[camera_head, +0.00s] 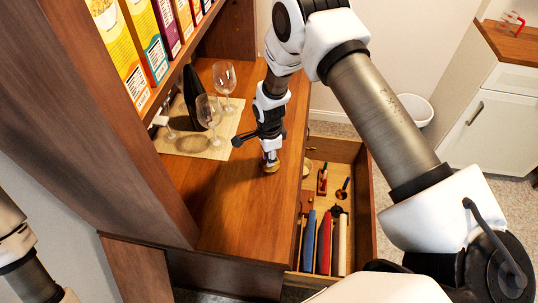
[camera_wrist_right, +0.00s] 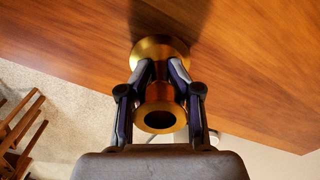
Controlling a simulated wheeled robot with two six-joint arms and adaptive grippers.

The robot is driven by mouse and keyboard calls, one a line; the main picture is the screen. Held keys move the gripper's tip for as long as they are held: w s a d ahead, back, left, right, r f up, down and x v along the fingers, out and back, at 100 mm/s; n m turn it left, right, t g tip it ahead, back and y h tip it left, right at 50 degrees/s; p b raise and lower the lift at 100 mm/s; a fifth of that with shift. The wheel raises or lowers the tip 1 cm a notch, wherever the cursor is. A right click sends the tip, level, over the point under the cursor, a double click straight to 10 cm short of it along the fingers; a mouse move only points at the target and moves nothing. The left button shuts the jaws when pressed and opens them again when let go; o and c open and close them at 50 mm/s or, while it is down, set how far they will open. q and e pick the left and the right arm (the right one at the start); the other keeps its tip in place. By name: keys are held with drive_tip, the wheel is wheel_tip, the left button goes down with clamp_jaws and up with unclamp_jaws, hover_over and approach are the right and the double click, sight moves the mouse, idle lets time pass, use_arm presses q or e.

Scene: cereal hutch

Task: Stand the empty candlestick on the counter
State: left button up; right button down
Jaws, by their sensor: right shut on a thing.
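The brass candlestick (camera_head: 271,167) is upright at the counter (camera_head: 235,215), near its front edge. In the wrist view its round base (camera_wrist_right: 160,50) is against or just above the wood; I cannot tell if it bears its full weight there. Its empty open socket (camera_wrist_right: 160,119) faces the camera. My right gripper (camera_head: 269,151) comes down from above and is shut on the candlestick's stem, with one finger on each side in the wrist view (camera_wrist_right: 161,76). Part of my left arm shows at the lower left, but its gripper is out of the picture.
Wine glasses (camera_head: 225,80) and a dark bottle (camera_head: 193,95) stand on a beige mat (camera_head: 195,145) behind. Cereal boxes (camera_head: 148,38) fill the shelf above. An open drawer (camera_head: 366,205) holds candles, including a red one (camera_head: 325,243). The counter left of the gripper is clear.

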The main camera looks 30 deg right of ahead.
drive_tip(key=shift+f, duration=0.45)
drive_tip(key=shift+w+d+f, duration=0.1)
drive_tip(key=shift+w+f, duration=0.1)
drive_tip(key=shift+w, duration=0.05)
drive_tip(key=shift+f, duration=0.15)
drive_tip(key=c, duration=0.8)
unclamp_jaws()
drive_tip(key=shift+s, duration=0.1)
drive_tip(key=shift+r, duration=0.6)
wheel_tip(320, 180, up, 11)
drive_tip(key=b, duration=0.2)
drive_tip(key=shift+r+b, duration=0.15)
drive_tip(key=shift+b, duration=0.15)
